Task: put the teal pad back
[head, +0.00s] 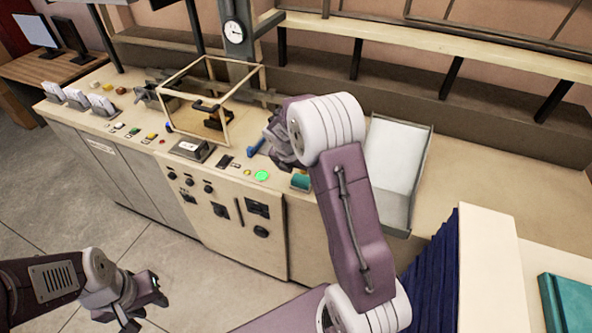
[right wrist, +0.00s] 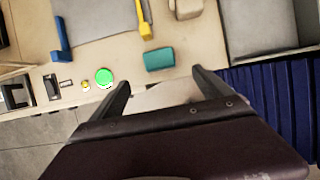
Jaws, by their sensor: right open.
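A small teal pad (head: 300,182) lies on the cream counter near its front edge, partly behind my right arm in the head view. In the right wrist view the teal pad (right wrist: 159,59) is a small block just beyond and between the fingertips, apart from them. My right gripper (right wrist: 162,82) is open and empty. In the head view the right gripper (head: 284,138) is over the counter, its fingertips mostly hidden. My left gripper (head: 146,306) is low at the bottom left, away from the counter, with fingers apart and nothing between them.
A green disc (head: 262,176) and a blue handle (head: 256,148) are left of the pad. A yellow handle (right wrist: 145,20) and a tan block (right wrist: 186,8) are beyond it. A pale tray (head: 392,165) and a navy curtain (head: 432,275) stand right. A larger teal book (head: 568,303) lies far right.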

